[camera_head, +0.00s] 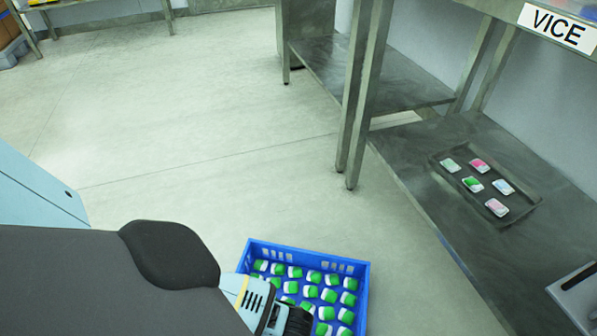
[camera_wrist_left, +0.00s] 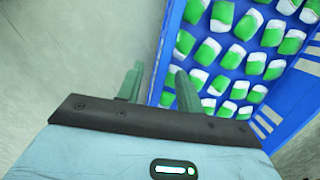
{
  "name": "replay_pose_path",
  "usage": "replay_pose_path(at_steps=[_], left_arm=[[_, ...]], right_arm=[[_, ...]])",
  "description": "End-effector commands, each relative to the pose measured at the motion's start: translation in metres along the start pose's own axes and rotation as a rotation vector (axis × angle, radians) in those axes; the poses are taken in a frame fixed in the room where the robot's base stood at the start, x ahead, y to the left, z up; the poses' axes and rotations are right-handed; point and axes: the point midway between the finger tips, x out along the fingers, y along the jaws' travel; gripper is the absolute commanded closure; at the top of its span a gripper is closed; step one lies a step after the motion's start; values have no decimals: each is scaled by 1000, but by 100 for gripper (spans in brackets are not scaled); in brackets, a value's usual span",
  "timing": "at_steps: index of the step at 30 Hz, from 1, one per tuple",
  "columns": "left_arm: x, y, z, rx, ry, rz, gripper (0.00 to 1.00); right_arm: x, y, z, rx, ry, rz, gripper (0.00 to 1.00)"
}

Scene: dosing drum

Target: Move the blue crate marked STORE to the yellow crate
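A blue crate (camera_head: 359,279) holds several green-and-white packs and shows at the bottom middle of the head view. It also fills the upper right of the left wrist view (camera_wrist_left: 165,72). No STORE marking is legible on it. My left gripper (camera_wrist_left: 157,88) is at the crate's near side. Its two fingers are apart, one outside the crate wall and one on the inner side, with a gap between them. In the head view my left arm hides the fingertips and part of the crate. No yellow crate shows. My right gripper is not in view.
A metal bench with a VICE sign (camera_head: 557,26) stands at the right. Its lower shelf bears a dark tray (camera_head: 440,183) with several small packs. Bench legs (camera_head: 362,110) stand near the middle. The floor (camera_head: 180,120) at left and centre is clear.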

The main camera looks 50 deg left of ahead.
Motion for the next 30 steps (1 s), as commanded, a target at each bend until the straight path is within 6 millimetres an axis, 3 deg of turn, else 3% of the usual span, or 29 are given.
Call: replay_pose_path(at_steps=[8,18,27,30], left_arm=[[9,-1,-2,-1,1,0,64],[47,-2,-6,0,1,0,64],[50,-2,-5,-1,2,-1,64],[50,-2,-5,-1,2,-1,75]], right_arm=[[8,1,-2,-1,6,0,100],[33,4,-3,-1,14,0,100],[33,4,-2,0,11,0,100],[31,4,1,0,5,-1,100]])
